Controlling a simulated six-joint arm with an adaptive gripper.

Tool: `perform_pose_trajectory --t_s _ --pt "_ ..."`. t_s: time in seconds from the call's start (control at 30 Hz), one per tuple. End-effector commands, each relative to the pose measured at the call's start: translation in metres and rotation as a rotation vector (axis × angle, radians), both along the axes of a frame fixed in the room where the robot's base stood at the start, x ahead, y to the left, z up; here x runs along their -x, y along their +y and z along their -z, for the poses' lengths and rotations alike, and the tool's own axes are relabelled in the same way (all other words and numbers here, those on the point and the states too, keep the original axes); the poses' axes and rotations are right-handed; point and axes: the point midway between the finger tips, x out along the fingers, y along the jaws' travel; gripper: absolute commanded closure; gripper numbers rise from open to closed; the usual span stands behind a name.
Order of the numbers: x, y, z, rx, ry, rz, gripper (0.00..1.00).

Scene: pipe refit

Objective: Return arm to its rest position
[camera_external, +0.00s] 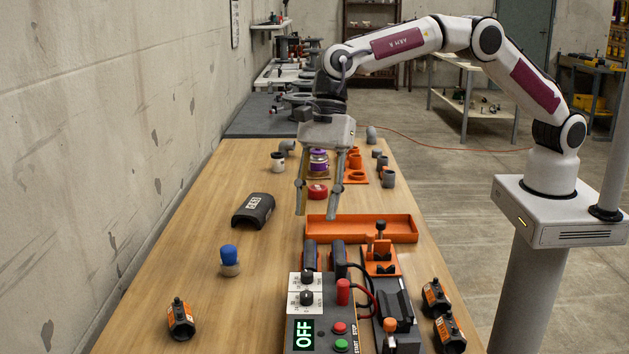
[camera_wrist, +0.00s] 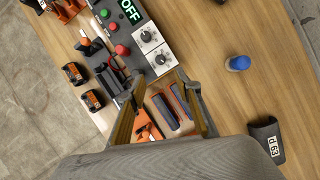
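My gripper (camera_external: 318,214) hangs pointing down over the wooden workbench (camera_external: 195,250), above the area near the orange tray (camera_external: 362,228). Its two fingers are spread apart with nothing between them. In the wrist view the open fingers (camera_wrist: 160,112) frame part of the bench and dark, orange-edged pieces beyond them. My arm reaches from its white pedestal on the right across to the bench, with the elbow raised. The fingers appear clear of the objects below, though the exact height is hard to tell.
A control box (camera_external: 305,318) showing OFF stands at the front, beside a clamp fixture (camera_external: 380,258). The bench's left side is mostly free.

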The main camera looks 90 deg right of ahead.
Motion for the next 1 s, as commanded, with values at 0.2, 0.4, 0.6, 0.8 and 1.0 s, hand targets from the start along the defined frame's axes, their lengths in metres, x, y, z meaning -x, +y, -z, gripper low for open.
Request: perform_pose_trajectory --t_s 0.2,0.4,0.6,0.8,1.0 --pt "-0.017 0.008 -0.007 -0.053 -0.032 0.097 0.66" --pt "-0.040 0.035 -0.014 -0.227 -0.037 0.295 0.66" --pt "-0.058 0.052 -0.023 -0.414 -0.001 0.531 0.66" --pt "-0.075 0.050 -0.049 -0.592 0.031 0.776 0.66" --pt "-0.090 0.030 -0.079 -0.757 0.063 1.029 0.66"
